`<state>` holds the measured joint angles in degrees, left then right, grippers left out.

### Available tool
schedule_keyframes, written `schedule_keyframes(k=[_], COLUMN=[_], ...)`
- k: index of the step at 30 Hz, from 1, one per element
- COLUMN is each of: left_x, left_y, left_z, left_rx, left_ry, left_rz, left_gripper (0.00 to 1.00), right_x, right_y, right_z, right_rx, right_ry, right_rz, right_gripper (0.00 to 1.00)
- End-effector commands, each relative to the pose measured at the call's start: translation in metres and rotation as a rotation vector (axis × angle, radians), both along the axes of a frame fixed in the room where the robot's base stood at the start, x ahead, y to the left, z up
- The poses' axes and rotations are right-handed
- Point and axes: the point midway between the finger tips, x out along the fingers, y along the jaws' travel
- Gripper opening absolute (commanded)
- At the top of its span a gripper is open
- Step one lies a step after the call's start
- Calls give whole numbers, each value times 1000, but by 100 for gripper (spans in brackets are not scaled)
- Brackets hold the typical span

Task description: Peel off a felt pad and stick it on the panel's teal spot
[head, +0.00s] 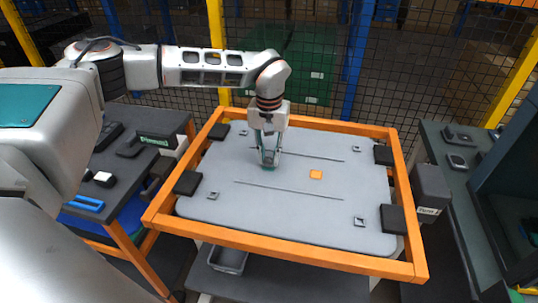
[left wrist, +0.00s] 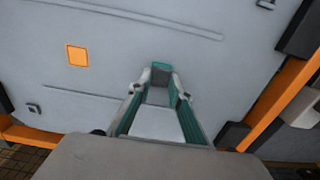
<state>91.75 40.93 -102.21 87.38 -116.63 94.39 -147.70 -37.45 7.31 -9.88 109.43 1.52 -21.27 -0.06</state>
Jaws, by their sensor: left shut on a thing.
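The grey panel (head: 285,205) lies in an orange frame. My left gripper (head: 269,158) points down at the panel's far left-middle part, its tips at or very near the surface. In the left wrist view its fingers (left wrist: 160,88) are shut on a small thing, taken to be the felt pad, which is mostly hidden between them. A bit of teal shows right at the fingertips in both views. I cannot tell whether it is the teal spot or finger lining. An orange square spot (head: 316,174) is clear to the right; it also shows in the left wrist view (left wrist: 77,56). My right gripper is not in view.
Black blocks (head: 188,183) sit at the panel's edges, and the orange frame (head: 290,258) stands around it. A dark side table (head: 100,195) with a blue-handled item (head: 84,203) is at left. A dark bench (head: 462,185) is at right. A mesh fence stands behind.

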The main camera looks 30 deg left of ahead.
Motion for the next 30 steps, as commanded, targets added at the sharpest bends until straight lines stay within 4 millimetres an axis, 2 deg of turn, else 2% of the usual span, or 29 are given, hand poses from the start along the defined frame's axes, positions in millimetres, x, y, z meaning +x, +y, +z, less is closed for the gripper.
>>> schedule_keyframes(k=[30], left_x=[0], left_y=[0], left_z=[-9], left_rx=[0], left_ry=[0], left_rz=[0], left_gripper=[0], right_x=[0], right_y=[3], right_z=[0], right_rx=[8], right_ry=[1], right_rz=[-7], right_gripper=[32])
